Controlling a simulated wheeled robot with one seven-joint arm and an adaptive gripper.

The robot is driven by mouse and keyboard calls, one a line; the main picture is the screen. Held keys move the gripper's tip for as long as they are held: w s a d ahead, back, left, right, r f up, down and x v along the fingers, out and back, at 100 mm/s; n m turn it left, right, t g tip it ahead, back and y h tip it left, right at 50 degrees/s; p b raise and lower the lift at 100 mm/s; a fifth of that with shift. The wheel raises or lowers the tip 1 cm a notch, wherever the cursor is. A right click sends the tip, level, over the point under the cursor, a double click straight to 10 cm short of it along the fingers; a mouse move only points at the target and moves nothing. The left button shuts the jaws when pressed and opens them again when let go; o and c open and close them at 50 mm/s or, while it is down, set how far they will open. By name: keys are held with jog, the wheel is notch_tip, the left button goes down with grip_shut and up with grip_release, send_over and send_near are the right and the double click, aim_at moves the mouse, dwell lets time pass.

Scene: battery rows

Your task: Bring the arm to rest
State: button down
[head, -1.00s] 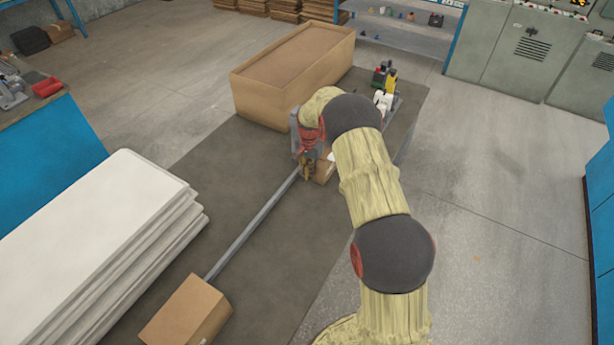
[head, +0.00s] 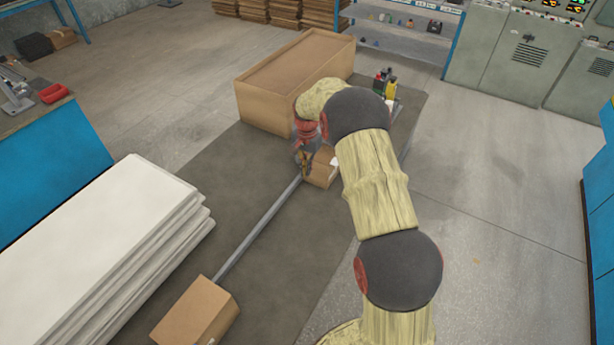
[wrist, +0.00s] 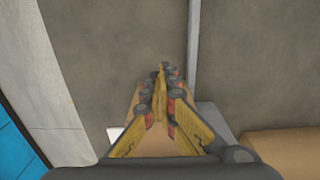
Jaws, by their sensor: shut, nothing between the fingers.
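My arm reaches forward from the lower right of the head view, its upper links bent over toward the dark mat. My gripper (head: 304,168) points down at the arm's far end, beside a small cardboard box (head: 322,170). In the wrist view my gripper (wrist: 163,70) has its yellow fingers closed together at the tips, with nothing between them. Part of a cardboard box shows behind the fingers there. Whether the gripper touches the box I cannot tell.
A large cardboard box (head: 290,85) stands behind the gripper, with bottles (head: 386,82) to its right. A grey bar (head: 258,228) runs along the mat to another box (head: 195,312). A white stack (head: 100,250) is at left. Floor on the right is clear.

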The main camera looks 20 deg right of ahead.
jog(key=shift+r, duration=0.65)
jog(key=s+a+n+g, duration=0.15)
jog(key=s+n, duration=0.25)
jog(key=s, duration=0.4)
jog(key=s+a+r+n+t, duration=0.2)
jog(key=s+a+r, duration=0.2)
jog(key=s+r, duration=0.5)
jog(key=s+a+r+n+t, duration=0.2)
jog(key=s+a+r, duration=0.3)
jog(key=s+r, duration=0.5)
jog(key=s+a+r+n+t, duration=0.3)
jog(key=s+r, duration=0.6)
jog(key=s, duration=0.3)
jog(key=shift+s+a+r, duration=0.15)
jog(key=shift+s+a, duration=0.2)
jog(key=shift+a, duration=0.5)
